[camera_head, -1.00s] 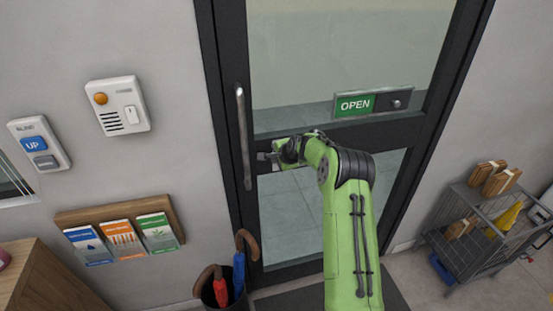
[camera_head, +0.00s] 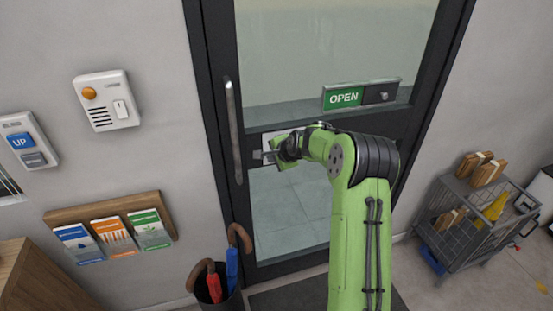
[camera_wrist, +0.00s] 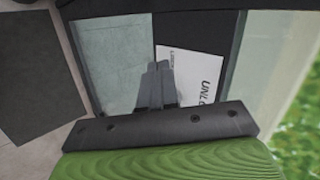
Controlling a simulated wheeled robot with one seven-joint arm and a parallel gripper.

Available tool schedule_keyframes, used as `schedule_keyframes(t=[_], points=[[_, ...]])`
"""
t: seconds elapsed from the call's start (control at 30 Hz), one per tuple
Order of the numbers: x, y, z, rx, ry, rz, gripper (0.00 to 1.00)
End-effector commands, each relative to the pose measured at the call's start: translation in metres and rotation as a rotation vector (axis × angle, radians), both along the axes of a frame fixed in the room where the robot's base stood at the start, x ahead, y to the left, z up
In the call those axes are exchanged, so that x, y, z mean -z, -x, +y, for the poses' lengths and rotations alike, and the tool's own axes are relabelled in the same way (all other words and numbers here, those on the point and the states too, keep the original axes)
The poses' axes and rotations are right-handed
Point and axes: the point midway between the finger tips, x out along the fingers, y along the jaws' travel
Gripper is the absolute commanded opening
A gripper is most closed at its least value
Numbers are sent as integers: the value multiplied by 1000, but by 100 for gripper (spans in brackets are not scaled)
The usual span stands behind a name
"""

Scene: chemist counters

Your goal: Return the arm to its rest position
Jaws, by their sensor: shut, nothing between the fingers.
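My green arm (camera_head: 358,220) reaches up from the lower right toward the glass door (camera_head: 290,210). My gripper (camera_head: 268,156) points left, in front of the door near the lower end of its vertical handle (camera_head: 233,130); I cannot tell the exact gap. In the wrist view my gripper (camera_wrist: 156,85) has its dark fingers together with nothing between them. Behind them is a white card (camera_wrist: 188,75) with partly hidden lettering, "UNLO". The sign (camera_head: 360,95) on the door reads "OPEN".
An umbrella stand (camera_head: 222,303) with umbrellas stands left of the door's foot. A leaflet rack (camera_head: 110,205), an intercom (camera_head: 106,100) and a blind switch (camera_head: 27,142) are on the left wall. A wire cart (camera_head: 475,225) stands at right. A wooden cabinet (camera_head: 40,285) is lower left.

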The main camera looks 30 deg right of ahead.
Motion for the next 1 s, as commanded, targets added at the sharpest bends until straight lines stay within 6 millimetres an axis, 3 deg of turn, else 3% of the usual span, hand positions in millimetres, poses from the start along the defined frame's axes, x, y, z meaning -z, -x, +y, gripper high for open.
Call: schedule_keyframes(t=[0.2,0.43,0.57,0.67,0.8,0.9,1.0], points=[[-22,24,3,0,1,1,0],[-26,28,6,-8,8,3,0],[-54,50,36,-130,134,35,0],[-88,94,75,-311,315,88,0],[-127,178,118,-562,560,159,0],[-143,246,139,-737,707,194,0],[-145,316,152,-909,822,211,0]])
